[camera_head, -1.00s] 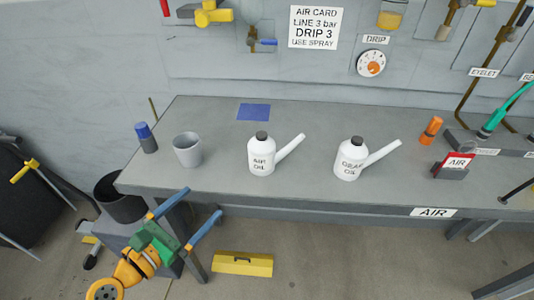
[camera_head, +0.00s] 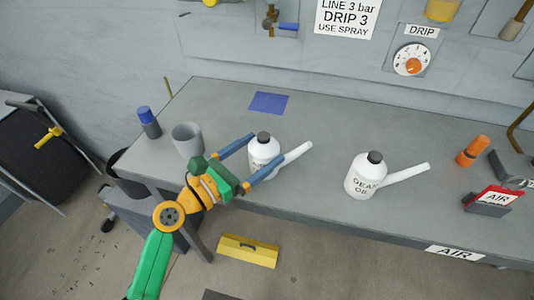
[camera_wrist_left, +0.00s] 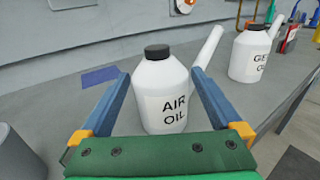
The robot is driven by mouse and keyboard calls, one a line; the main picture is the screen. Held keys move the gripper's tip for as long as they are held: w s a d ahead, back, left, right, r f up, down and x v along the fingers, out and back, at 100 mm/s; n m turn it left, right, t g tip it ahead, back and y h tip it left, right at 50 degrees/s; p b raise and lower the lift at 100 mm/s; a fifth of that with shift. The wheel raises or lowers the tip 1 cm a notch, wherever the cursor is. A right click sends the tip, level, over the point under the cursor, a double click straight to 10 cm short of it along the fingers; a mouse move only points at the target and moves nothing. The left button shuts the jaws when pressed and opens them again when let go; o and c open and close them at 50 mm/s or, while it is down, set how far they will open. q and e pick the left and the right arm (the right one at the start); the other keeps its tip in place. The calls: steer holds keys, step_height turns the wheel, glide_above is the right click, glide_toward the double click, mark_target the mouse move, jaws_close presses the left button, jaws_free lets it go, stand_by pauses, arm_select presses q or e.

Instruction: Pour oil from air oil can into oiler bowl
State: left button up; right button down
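The white air oil can (camera_head: 262,150), with a black cap and a spout slanting up to the right, stands upright on the grey bench (camera_head: 320,115). My left gripper (camera_head: 267,148) is open, its blue fingers on either side of the can. In the left wrist view the can (camera_wrist_left: 161,95) stands between the spread fingers (camera_wrist_left: 160,74), its AIR OIL label facing me. A narrow gap shows on the left; contact on the right cannot be told. An amber bowl (camera_head: 443,8), apparently the oiler bowl, is on the wall above the DRIP dial, cut by the top edge. My right gripper is out of view.
A similar gear oil can (camera_head: 362,177) stands to the right. A grey cup (camera_head: 187,140) and a blue-capped bottle (camera_head: 148,122) are at the left. A blue pad (camera_head: 268,103) lies behind.

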arm_select(q)
steer(key=shift+s+a, duration=0.15)
steer(key=c, duration=1.4)
steer(key=shift+o, duration=0.2)
step_height(320, 180, up, 5)
steer(key=p, duration=0.2)
steer(key=shift+s+f+p, duration=0.15)
steer(key=shift+f+p, duration=0.05)
steer(key=shift+p, duration=0.1)
steer(key=s+d+r+p, duration=0.4)
steer(key=s+r+p, duration=0.3)
steer(key=s, duration=0.6)
steer(key=shift+r+p, duration=0.3)
steer(key=shift+r, duration=0.45)
